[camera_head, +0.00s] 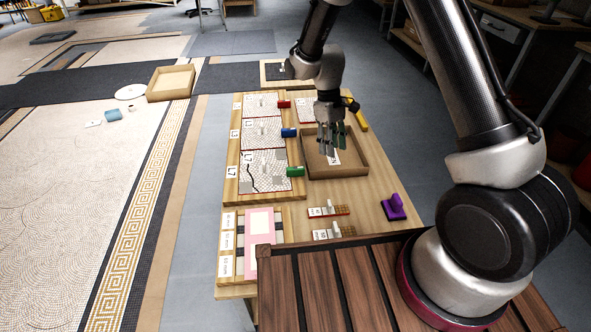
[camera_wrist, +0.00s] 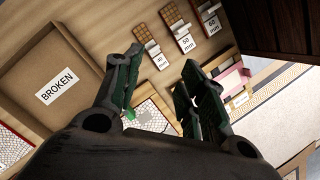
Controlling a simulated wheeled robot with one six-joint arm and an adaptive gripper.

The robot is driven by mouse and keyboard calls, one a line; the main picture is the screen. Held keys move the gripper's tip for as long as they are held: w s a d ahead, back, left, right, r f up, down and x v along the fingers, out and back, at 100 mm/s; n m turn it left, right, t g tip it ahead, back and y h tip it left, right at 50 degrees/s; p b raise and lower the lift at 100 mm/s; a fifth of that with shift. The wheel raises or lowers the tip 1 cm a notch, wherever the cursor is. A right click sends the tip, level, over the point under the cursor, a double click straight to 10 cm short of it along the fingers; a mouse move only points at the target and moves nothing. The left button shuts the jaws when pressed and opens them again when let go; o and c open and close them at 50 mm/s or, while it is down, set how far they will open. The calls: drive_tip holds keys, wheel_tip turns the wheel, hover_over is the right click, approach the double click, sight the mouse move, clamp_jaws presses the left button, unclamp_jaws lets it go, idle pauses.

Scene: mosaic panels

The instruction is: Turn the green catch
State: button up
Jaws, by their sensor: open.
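The green catch (camera_head: 295,171) is a small green block at the right edge of the lowest of three mosaic panels, the L7 panel (camera_head: 266,170). A bit of green, probably the catch (camera_wrist: 130,114), shows in the wrist view beside my left finger, partly hidden. My gripper (camera_head: 331,147) is open and empty. It hangs above the BROKEN tray, up and to the right of the catch in the head view. In the wrist view its fingers (camera_wrist: 162,65) are spread apart with nothing between them.
A red catch (camera_head: 284,104) and a blue catch (camera_head: 289,133) sit above the green one. The BROKEN tray (camera_head: 358,168) has raised walls close to the catches. A purple object (camera_head: 395,206), labelled tile strips (camera_head: 329,211) and a yellow-handled tool (camera_head: 361,121) lie on the table.

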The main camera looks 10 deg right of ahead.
drive_tip(key=w+a+f+n, duration=0.2)
drive_tip(key=w+a+f, duration=0.1)
drive_tip(key=f, duration=0.4)
drive_tip(key=w+a+f+n, duration=0.2)
drive_tip(key=f, duration=0.5)
drive_tip(key=n+t+y, duration=0.1)
drive_tip(key=n+t, duration=0.2)
drive_tip(key=n, duration=0.1)
hover_over(295, 168)
drive_tip(key=shift+s+d+f, duration=0.15)
drive_tip(key=shift+f, duration=0.3)
drive_tip(key=shift+w+f+n, duration=0.15)
drive_tip(key=shift+w+n, duration=0.05)
drive_tip(key=shift+n, duration=0.6)
wheel_tip(295, 168, down, 8)
drive_tip(key=shift+r, duration=0.2)
clamp_jaws()
